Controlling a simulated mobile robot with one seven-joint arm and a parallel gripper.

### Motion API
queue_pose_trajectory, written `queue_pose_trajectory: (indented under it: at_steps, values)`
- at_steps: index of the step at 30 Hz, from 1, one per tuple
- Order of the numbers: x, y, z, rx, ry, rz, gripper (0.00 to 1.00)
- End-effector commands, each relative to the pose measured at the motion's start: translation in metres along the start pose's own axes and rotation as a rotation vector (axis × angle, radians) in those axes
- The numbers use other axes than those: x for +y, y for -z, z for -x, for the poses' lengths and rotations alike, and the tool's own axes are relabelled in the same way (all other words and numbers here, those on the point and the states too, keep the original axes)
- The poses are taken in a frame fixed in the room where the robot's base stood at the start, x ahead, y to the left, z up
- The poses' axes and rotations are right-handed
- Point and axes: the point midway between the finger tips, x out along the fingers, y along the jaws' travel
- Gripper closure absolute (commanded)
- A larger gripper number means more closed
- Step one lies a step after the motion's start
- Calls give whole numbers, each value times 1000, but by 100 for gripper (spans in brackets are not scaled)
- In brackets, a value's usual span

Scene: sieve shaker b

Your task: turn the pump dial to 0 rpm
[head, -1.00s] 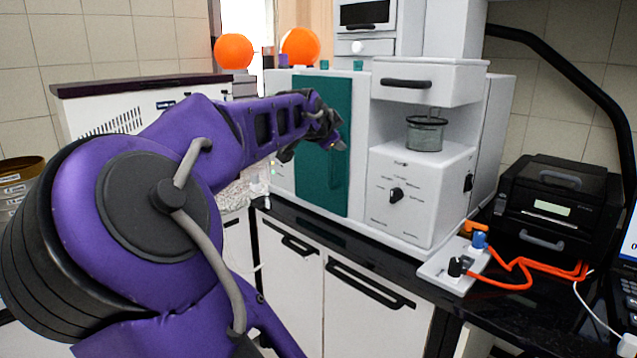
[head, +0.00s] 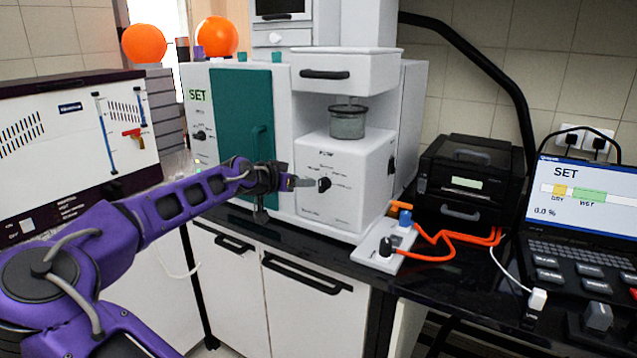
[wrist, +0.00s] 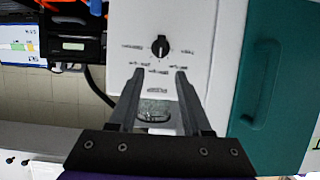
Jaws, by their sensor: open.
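A black dial (head: 324,184) sits on the front of the white box with small labels around it. I take it to be the pump dial; its lettering is too small to read. My gripper (head: 305,182) is just left of the dial in the head view. In the wrist view, which appears upside down, the dial (wrist: 160,47) lies beyond the two open fingertips of my gripper (wrist: 160,75), centred between them. The fingers look empty and apart from the dial. I cannot tell exactly which label the dial points at.
A glass vessel (head: 348,122) stands on top of the white box. A teal door (head: 236,110) with a handle is to the left. A white block with knobs and orange cables (head: 440,240), a black printer-like device (head: 465,172) and a laptop (head: 582,195) are to the right.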

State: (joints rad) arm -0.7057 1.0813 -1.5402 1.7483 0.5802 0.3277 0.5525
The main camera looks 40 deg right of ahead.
Motion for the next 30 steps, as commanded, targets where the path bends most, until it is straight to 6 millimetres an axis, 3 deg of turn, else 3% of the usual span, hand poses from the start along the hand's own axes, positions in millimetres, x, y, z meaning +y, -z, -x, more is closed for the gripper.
queue_pose_trajectory:
  at_steps: [9,15,28,30]
  values:
    - [1,1,-66,1,-2,-2,51]
    - [0,0,-92,1,0,0,51]
    - [-1,0,-100,0,1,-1,51]
    - [0,0,-100,0,1,-1,64]
